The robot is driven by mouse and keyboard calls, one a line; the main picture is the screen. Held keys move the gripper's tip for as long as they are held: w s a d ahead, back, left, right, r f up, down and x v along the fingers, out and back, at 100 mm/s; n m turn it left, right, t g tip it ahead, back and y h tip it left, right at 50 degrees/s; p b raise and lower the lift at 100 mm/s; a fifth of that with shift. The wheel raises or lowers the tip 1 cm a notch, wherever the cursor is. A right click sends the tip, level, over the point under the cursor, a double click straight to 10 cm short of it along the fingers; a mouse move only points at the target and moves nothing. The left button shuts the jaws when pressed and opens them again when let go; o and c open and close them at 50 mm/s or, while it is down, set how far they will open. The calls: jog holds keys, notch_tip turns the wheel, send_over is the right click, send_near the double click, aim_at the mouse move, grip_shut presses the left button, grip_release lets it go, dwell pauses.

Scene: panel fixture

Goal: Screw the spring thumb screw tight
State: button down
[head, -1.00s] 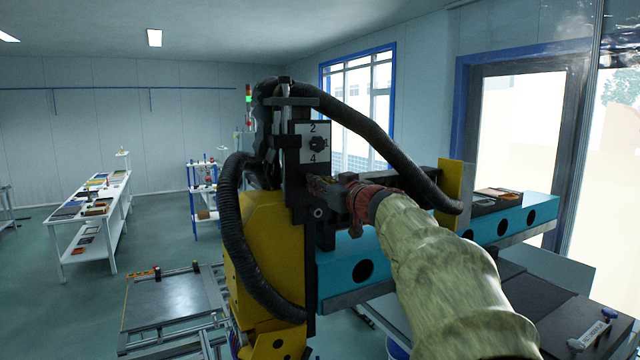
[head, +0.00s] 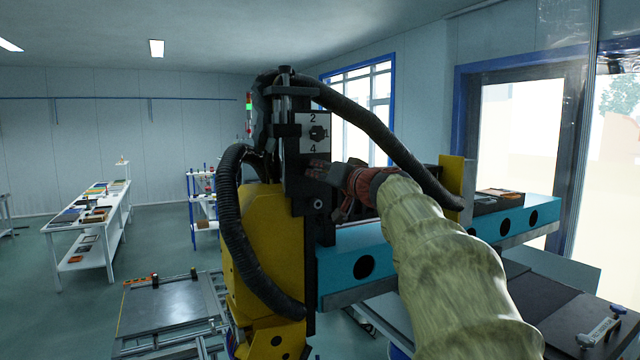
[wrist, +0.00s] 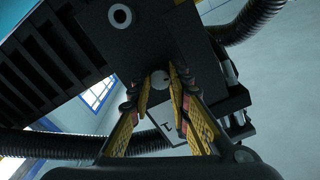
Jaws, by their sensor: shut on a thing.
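The spring thumb screw shows in the wrist view as a small round grey head (wrist: 159,80) against the dark block. My gripper (wrist: 160,84) has its yellow-sided fingertips on either side of the head and is shut on it. In the head view my gripper (head: 318,170) reaches in from the right to the black upright fixture (head: 312,218), just below the white numbered plate (head: 314,148). The screw is hidden there behind the fingers. I cannot tell how deep the screw sits.
A black knob (head: 318,132) is on the numbered plate above my gripper. A black corrugated hose (head: 355,118) arches over my arm, and another (head: 232,225) hangs at the left. A blue beam (head: 345,260) runs to the right below. A pale bolt ring (wrist: 120,16) shows nearby.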

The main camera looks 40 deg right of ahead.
jog(key=shift+f+m+p, duration=0.2)
jog(key=shift+m+p, duration=3.45)
jog(key=shift+m, duration=12.65)
jog(key=shift+f, duration=0.1)
jog(key=c, duration=2.1)
grip_release()
jog(key=o, duration=0.5)
jog(key=shift+c, duration=0.2)
jog(key=shift+r, duration=0.2)
